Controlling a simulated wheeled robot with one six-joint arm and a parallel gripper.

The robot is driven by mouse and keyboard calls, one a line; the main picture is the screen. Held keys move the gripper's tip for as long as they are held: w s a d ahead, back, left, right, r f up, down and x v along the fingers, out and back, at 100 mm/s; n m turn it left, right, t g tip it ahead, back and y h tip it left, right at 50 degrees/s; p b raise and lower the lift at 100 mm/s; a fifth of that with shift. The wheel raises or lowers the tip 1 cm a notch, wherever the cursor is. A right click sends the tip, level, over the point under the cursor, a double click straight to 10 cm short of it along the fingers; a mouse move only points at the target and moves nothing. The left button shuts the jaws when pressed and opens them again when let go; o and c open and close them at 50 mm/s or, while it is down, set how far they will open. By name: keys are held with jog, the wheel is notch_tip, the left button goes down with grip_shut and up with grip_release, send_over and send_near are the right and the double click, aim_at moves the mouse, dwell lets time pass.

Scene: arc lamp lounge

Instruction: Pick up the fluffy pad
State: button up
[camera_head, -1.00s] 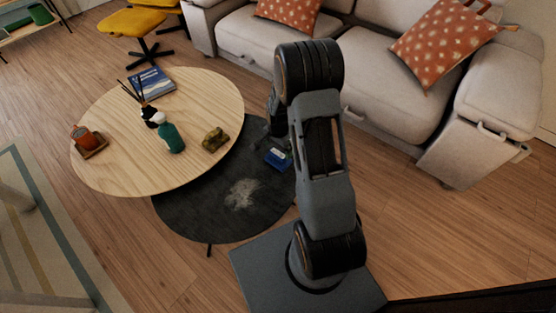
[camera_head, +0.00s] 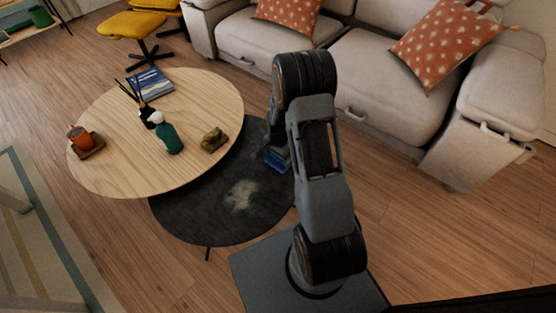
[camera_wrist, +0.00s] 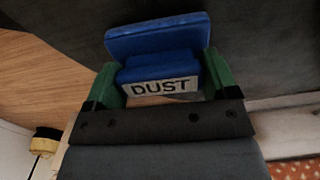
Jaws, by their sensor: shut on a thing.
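The fluffy pad (camera_wrist: 158,38) is a blue block with a flat wider blue base and a white label reading DUST. In the wrist view my gripper (camera_wrist: 162,72) is shut on the block, with a green finger against each side. In the head view the pad (camera_head: 277,163) shows as a small blue shape over the right part of the dark low round table (camera_head: 190,218). My arm partly hides it there. I cannot tell whether its underside touches the tabletop.
A pale dusty patch (camera_head: 240,195) lies on the dark tabletop. The higher wooden oval table (camera_head: 115,165) overlaps it at left, bearing a green bottle (camera_head: 168,139), a mossy object (camera_head: 213,139), a blue book (camera_head: 151,84) and an orange cup (camera_head: 79,134). A sofa (camera_head: 375,75) stands behind.

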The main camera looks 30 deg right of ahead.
jog(key=shift+c, duration=1.4)
jog(key=shift+r+p, duration=0.3)
jog(key=shift+r, duration=0.25)
notch_tip(320, 180, up, 3)
jog(key=shift+f+p, duration=0.2)
jog(key=shift+p, duration=0.5)
jog(key=s+r+p, duration=0.4)
jog(key=s+r, duration=0.5)
jog(key=s, duration=0.5)
jog(key=shift+a+r, duration=0.15)
jog(key=shift+a, duration=0.25)
